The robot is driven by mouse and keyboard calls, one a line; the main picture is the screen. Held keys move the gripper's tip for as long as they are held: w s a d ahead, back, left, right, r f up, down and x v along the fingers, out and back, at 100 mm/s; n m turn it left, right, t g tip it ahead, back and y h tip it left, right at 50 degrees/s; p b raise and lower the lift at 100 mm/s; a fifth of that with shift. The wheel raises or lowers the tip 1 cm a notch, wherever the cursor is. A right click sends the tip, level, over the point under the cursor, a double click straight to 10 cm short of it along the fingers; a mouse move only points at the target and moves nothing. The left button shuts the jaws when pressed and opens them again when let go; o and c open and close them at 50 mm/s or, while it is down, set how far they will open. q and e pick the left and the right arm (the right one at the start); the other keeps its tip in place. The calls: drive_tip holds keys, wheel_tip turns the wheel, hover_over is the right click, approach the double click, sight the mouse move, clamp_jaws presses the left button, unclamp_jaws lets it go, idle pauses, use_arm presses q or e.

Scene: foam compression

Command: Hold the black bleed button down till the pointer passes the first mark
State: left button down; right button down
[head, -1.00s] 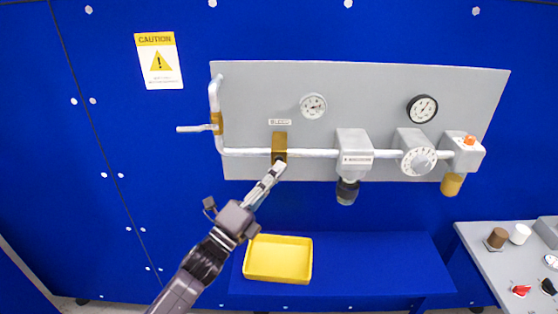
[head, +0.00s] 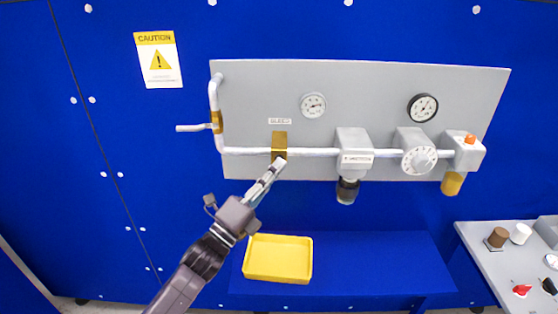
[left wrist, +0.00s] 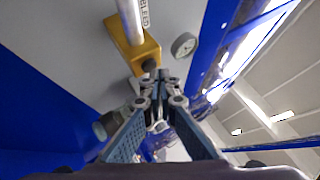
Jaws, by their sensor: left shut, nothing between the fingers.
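The brass bleed block (head: 279,140) sits on the pipe under the BLEED label (head: 280,121). In the left wrist view the block (left wrist: 137,47) carries the black bleed button (left wrist: 149,65) on its near end. My left gripper (head: 280,163) is shut and empty, its tips at the block's lower end, hiding the button in the head view. In the wrist view the tips (left wrist: 158,77) are right beside the button; I cannot tell whether they press it. The small white gauge (head: 313,105) is up and right of the block; its pointer is too small to read against the marks. My right gripper is out of view.
A regulator block (head: 354,147), a dial knob (head: 419,160) and a second, black-rimmed gauge (head: 422,108) are along the panel to the right. A yellow tray (head: 278,258) lies below on the blue shelf (head: 370,265). A lever handle (head: 193,128) sticks out at left.

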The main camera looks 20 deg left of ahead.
use_arm(q)
drive_tip(key=shift+w+a+r, duration=0.1)
drive_tip(key=shift+w+a, duration=0.1)
drive_tip(key=shift+w, duration=0.25)
idle(2.0)
drive_tip(key=shift+s+d, duration=0.1)
drive_tip(key=shift+s, duration=0.05)
idle(1.2)
drive_tip(key=shift+s+d, duration=0.2)
drive_tip(key=shift+s, duration=0.45)
drive_tip(key=s, duration=0.2)
drive_tip(key=s+d, duration=0.1)
drive_tip(key=s, duration=0.1)
drive_tip(key=shift+s+d+p, duration=0.2)
drive_tip(key=shift+s+p, duration=0.2)
